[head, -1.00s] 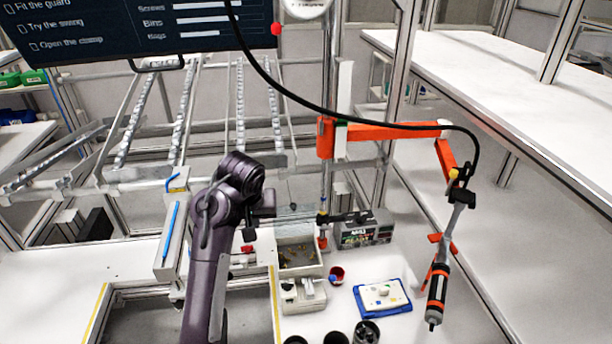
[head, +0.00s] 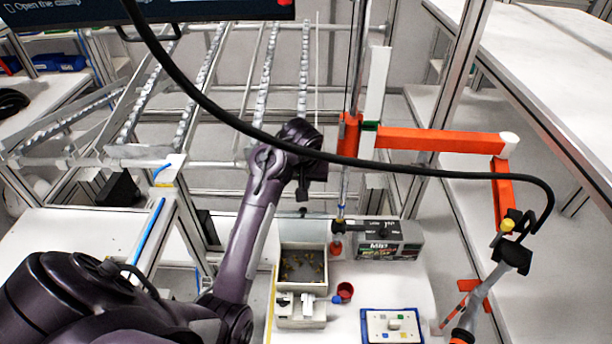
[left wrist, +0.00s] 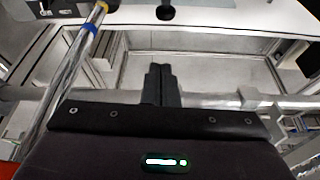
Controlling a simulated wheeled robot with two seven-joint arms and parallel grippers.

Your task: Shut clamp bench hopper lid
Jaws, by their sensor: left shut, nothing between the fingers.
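The hopper (head: 303,284) is an open-topped grey bin on the white bench, with small yellowish parts inside. A pale, see-through panel that looks like its lid (head: 308,229) stands raised at the bin's back edge, so the top is uncovered. A small white and grey clamp fixture (head: 298,309) sits in front of the bin. My left gripper (head: 302,196) is above and behind the raised panel, apart from the bin as far as I can tell. In the left wrist view its fingers (left wrist: 160,84) are together with nothing between them. My right gripper is out of view.
A grey device box (head: 378,240) stands right of the bin, with a red cup (head: 345,291) and a blue-edged tray (head: 391,326) nearer. An orange jointed arm (head: 440,142) carries a hanging tool at right. A black cable (head: 300,150) crosses the head view.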

